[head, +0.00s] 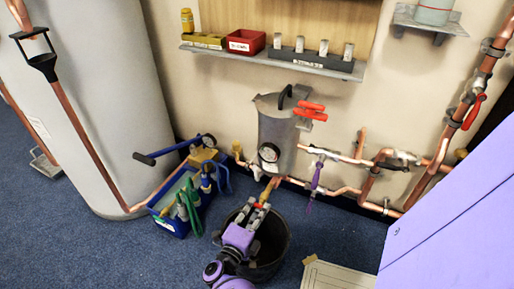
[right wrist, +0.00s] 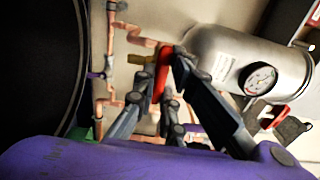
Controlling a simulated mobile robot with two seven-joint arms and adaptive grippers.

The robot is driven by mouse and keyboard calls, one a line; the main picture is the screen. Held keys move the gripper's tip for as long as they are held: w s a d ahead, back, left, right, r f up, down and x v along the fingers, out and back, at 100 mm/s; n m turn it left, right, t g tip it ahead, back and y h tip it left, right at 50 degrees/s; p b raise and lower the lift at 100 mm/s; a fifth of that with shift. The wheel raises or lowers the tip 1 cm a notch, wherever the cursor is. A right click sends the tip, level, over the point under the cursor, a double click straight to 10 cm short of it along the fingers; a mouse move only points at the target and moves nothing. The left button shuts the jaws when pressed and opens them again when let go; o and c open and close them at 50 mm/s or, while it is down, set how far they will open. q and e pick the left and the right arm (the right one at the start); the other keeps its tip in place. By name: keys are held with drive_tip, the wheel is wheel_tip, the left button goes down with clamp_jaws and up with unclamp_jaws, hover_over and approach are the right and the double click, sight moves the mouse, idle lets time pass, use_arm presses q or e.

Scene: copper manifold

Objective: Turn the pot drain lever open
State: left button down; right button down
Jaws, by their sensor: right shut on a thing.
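The silver pot (head: 281,130) stands against the wall with a round gauge on its front; it also shows in the right wrist view (right wrist: 215,58). Copper pipe runs beneath it. My right gripper (head: 264,192) reaches up from below, just under the pot. In the right wrist view my right gripper (right wrist: 164,68) is shut on a red lever (right wrist: 161,80), which I take to be the drain lever. The fingers hide part of it, so its exact angle is hard to tell. My left gripper is not in view.
A black bucket (head: 271,258) stands on the floor under my right arm. A blue tool tote (head: 172,225) is to its left. Copper pipes with a purple-handled valve (head: 316,178) run to the right. A purple panel (head: 455,225) fills the lower right.

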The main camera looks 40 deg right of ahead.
drive_tip(key=n+p, duration=0.1)
drive_tip(key=n, duration=0.4)
drive_tip(key=n+p, duration=0.1)
drive_tip(key=n, duration=0.8)
drive_tip(key=shift+n+p, duration=0.4)
drive_tip(key=shift+n, duration=1.5)
drive_tip(key=c, duration=1.8)
unclamp_jaws()
drive_tip(key=shift+a, duration=0.1)
